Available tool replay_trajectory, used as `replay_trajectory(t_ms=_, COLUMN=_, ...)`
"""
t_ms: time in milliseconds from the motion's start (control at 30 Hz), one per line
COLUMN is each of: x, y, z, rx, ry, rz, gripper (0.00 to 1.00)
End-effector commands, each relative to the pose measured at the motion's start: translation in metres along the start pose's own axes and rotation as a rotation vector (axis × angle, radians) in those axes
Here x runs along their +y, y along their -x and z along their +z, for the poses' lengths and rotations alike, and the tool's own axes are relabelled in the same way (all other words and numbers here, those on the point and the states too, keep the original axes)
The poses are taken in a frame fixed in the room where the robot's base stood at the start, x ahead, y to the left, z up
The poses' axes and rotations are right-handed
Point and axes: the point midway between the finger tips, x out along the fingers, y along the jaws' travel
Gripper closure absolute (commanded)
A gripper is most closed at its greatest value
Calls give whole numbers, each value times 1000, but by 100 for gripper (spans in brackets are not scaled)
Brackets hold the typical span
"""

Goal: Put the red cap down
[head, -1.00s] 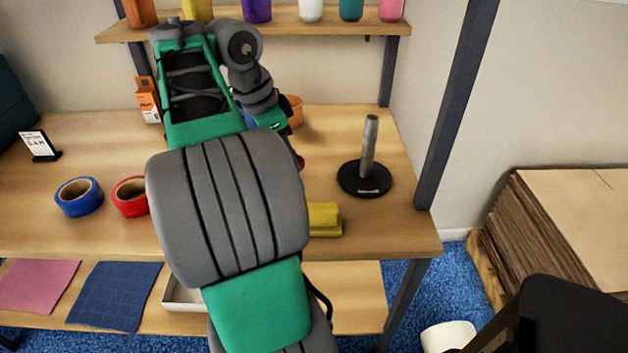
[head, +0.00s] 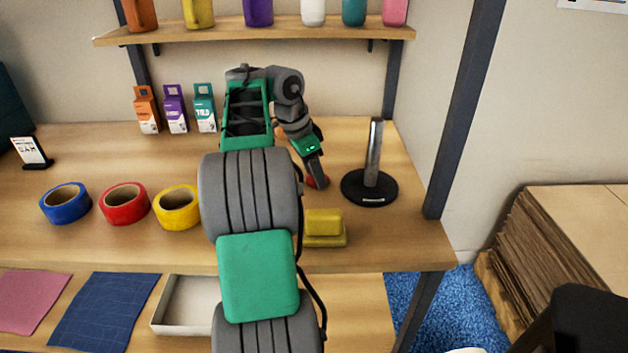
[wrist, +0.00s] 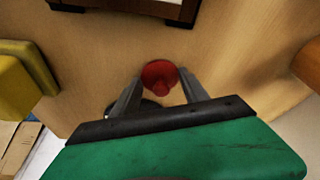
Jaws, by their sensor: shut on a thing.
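The red cap (head: 325,182) is at the tip of my gripper (head: 317,178), over the right part of the wooden table, left of the black round stand base. In the wrist view the red cap (wrist: 160,74) sits between the two grey fingers of my gripper (wrist: 158,85), which are shut on it. The fingers hide part of the cap in the head view. I cannot tell whether the cap touches the table top.
A metal post on a black base (head: 369,188) stands right of my gripper. A yellow block (head: 324,226) lies near the front edge. Blue, red and yellow tape rolls (head: 124,203) and small cartons (head: 176,108) stand to the left.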

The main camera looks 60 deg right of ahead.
Motion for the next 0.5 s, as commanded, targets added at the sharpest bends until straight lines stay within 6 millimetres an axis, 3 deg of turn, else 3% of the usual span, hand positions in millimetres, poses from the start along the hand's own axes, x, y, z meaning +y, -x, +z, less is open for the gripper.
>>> replay_trajectory(t_ms=267, x=0, y=-2, z=1, rx=0, ry=0, rz=0, gripper=86)
replay_trajectory(t_ms=300, x=0, y=0, z=0, rx=0, ry=0, rz=0, gripper=45)
replay_trajectory(t_ms=500, x=0, y=0, z=0, rx=0, ry=0, rz=0, gripper=29)
